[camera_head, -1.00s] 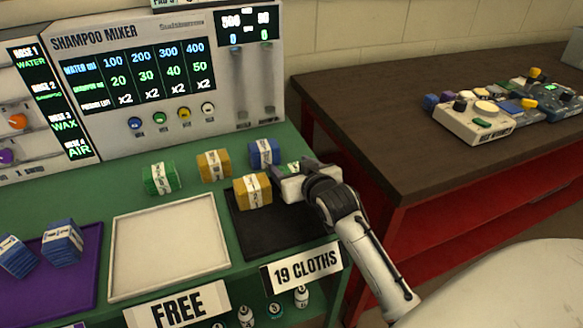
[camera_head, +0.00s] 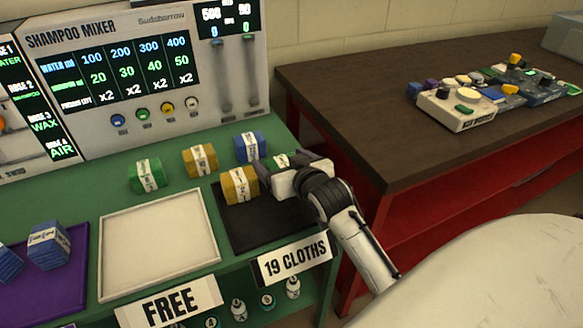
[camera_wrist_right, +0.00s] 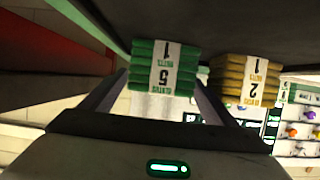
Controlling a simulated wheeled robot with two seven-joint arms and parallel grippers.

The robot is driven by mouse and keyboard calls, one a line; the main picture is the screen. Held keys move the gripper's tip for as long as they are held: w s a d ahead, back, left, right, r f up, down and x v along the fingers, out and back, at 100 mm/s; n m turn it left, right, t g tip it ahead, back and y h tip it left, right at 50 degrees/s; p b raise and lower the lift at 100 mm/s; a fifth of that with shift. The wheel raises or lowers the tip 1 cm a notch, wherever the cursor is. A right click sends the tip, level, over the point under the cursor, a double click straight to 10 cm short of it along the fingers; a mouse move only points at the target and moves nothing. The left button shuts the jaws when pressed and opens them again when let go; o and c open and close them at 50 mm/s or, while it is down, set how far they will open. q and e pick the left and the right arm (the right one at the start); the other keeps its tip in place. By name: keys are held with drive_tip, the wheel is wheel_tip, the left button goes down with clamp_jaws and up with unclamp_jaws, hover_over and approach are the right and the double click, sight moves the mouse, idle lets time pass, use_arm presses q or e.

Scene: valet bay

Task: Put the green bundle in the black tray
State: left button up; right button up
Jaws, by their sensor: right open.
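A green bundle (camera_head: 281,161) with a white band shows partly at the back right of the black tray (camera_head: 262,230). My right gripper (camera_head: 276,172) hides much of it. In the right wrist view the same green bundle (camera_wrist_right: 145,70) stands against the dark surface, between the spread fingers of my right gripper (camera_wrist_right: 158,98). The fingers are open, with a gap visible beside the bundle. A yellow bundle (camera_head: 240,185) sits in the black tray to its left and shows in the wrist view (camera_wrist_right: 230,78). Another green bundle (camera_head: 146,175) lies behind the white tray. My left gripper is not in view.
A yellow bundle (camera_head: 200,160) and a blue bundle (camera_head: 250,147) stand behind the black tray. The white tray (camera_head: 160,240) is empty. A purple tray (camera_head: 62,280) holds blue bundles. The shampoo mixer (camera_head: 130,80) stands behind; a brown table (camera_head: 350,100) is at right.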

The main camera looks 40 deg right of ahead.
drive_tip(key=v, duration=0.9)
drive_tip(key=shift+s+a+r, duration=0.1)
drive_tip(key=shift+s, duration=0.25)
